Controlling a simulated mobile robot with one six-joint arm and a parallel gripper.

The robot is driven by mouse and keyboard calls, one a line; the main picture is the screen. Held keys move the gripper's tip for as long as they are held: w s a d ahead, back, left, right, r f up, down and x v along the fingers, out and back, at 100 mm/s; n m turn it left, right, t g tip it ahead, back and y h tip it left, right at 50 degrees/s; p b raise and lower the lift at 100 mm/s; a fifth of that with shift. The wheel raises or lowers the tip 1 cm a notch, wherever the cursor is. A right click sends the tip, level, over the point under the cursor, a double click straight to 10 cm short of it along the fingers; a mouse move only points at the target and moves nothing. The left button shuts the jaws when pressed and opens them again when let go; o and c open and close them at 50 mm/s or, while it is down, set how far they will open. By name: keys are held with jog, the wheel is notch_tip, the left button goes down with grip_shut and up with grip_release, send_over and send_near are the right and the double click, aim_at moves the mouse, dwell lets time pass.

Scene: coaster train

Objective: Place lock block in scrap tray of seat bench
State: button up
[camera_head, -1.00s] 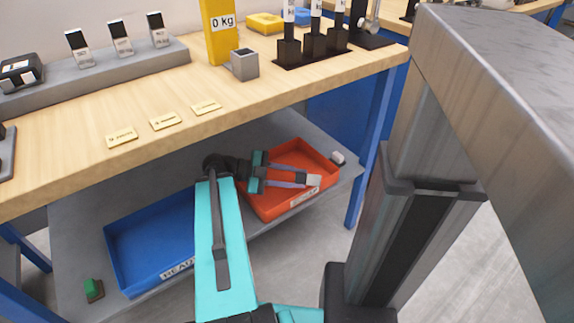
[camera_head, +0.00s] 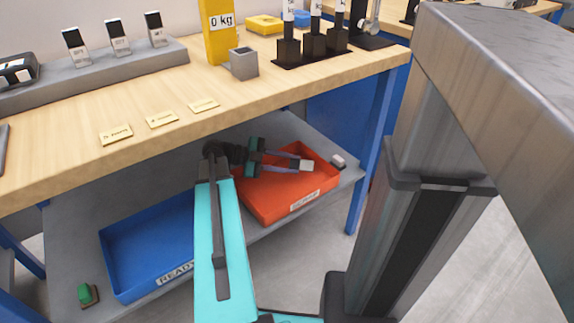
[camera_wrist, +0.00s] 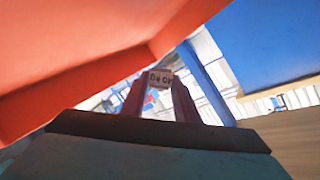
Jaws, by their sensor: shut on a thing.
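My gripper (camera_head: 285,163) is shut on a small pale block (camera_head: 306,166) at its fingertips. In the wrist view, the block (camera_wrist: 160,78) sits between the fingers and shows dark lettering that I cannot fully read. The red tray (camera_head: 262,212), with a white label on its front, is on the grey lower shelf. In the head view the gripper and block appear over the tray's back part; their height above its floor is hard to judge. In the wrist view the red tray wall (camera_wrist: 70,60) fills the upper left.
A blue tray (camera_head: 150,235) labelled READY is left of the red tray. A small white-topped block (camera_head: 338,161) lies right of the red tray. A green-topped block (camera_head: 86,294) is at the shelf's front left. The wooden bench top (camera_head: 150,95) overhangs the shelf; a blue leg (camera_head: 370,150) stands at right.

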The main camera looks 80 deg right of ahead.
jog(key=shift+w+d+f+b, duration=0.1)
jog(key=shift+w+d+b, duration=0.2)
jog(key=shift+d, duration=0.75)
jog(key=shift+w+d+f+b, duration=0.1)
jog(key=shift+w+d, duration=0.25)
jog(key=shift+d, duration=0.7)
jog(key=shift+f+b, duration=0.8)
jog(key=shift+f, duration=1)
jog(key=shift+f+b, duration=0.55)
jog(key=shift+b, duration=0.25)
jog(key=o, duration=1.2)
jog(key=shift+c, duration=0.2)
jog(key=shift+r, duration=0.15)
